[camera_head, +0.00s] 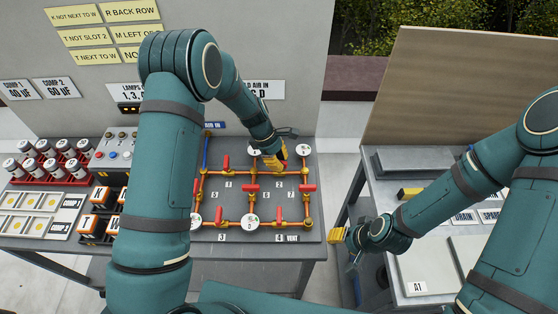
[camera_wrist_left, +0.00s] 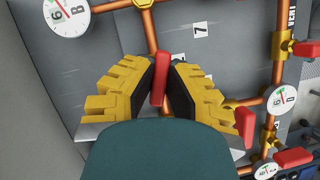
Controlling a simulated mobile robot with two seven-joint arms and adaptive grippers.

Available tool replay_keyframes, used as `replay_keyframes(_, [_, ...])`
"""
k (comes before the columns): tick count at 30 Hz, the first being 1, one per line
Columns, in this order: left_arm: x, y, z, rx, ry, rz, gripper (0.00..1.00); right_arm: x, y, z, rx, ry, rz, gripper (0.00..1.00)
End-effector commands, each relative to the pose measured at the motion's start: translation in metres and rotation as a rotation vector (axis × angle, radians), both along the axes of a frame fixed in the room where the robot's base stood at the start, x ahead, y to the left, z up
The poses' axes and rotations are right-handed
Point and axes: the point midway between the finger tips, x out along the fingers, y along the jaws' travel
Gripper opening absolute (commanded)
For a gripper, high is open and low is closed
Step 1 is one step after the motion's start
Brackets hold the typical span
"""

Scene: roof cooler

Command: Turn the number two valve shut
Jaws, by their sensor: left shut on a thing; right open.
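The pipe board (camera_head: 240,205) carries orange pipes, gauges and red valve handles with number labels. The label 2 (camera_head: 278,184) lies just below my left gripper (camera_head: 280,161), which reaches onto the top pipe between two gauges and hides the valve there. In the left wrist view my left gripper (camera_wrist_left: 163,88) is shut on a red valve handle (camera_wrist_left: 161,68), between its yellow and black fingers. The handle runs roughly along the orange pipe (camera_wrist_left: 145,22) behind it, slightly tilted. My right gripper (camera_head: 340,236) is open and empty, off the board's right side.
Nearby are the valve 1 handle (camera_head: 225,163), the valve 7 handle (camera_head: 308,188) and the lower gauge D (camera_head: 250,222). Red-racked capacitors (camera_head: 50,170) stand at left. A second table (camera_head: 378,190) with a tilted board stands at right.

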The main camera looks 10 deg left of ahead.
Motion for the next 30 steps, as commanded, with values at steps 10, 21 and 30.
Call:
replay_keyframes(10, [-0.001,-0.001,-0.003,0.0,0.003,-0.323,0.0,0.0,0.0,-0.008,-0.001,0.0,0.0,0.47])
replay_keyframes(21, [-0.001,-0.001,-0.003,0.0,0.004,-0.675,0.0,0.001,0.001,-0.019,-0.003,0.001,0.0,0.47])
replay_keyframes(30, [-0.002,-0.001,-0.003,-0.001,0.005,-0.935,0.0,0.001,0.001,-0.027,-0.005,0.001,-0.001,0.47])
